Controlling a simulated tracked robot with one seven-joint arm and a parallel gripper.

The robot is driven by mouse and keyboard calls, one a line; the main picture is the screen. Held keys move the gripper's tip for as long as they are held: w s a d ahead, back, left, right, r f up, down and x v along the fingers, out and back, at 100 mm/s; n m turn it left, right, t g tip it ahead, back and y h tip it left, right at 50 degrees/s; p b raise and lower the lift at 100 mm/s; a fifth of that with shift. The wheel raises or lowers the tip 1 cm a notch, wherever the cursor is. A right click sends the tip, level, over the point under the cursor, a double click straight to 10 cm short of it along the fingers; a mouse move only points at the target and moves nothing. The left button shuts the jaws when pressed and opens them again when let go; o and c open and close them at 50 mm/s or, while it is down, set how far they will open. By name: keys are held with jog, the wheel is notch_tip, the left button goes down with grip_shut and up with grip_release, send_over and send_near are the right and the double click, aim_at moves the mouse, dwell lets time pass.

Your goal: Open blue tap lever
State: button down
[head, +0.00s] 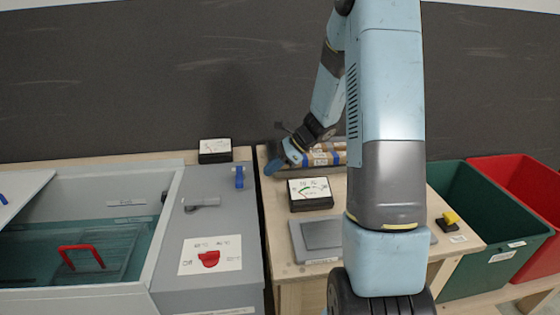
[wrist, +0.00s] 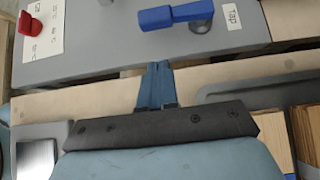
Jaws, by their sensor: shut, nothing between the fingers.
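The blue tap lever (head: 239,177) is at the back right of the grey cabinet top. My gripper (head: 270,170) is just right of the lever in the head view. In the wrist view my gripper (wrist: 155,68) has its blue fingers shut together with nothing between them. The fingertips point toward the lever, with a visible gap between.
A red knob (head: 208,259) sits on a dial plate at the front of the cabinet. A water tank (head: 110,285) with a red handle (head: 82,250) is left. Gauge boxes (head: 310,208) (head: 214,157), a grey plate (head: 318,234) and a tray of wooden pieces (wrist: 230,90) stand nearby.

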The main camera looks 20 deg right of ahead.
aim_at(253, 189)
jog(key=x, duration=0.3)
jog(key=shift+a+f, duration=0.1)
jog(key=shift+w+a, duration=0.2)
jog(key=shift+a, duration=0.7)
jog(key=shift+w+a, duration=0.2)
jog(key=shift+a, duration=0.75)
jog(key=shift+d, duration=0.2)
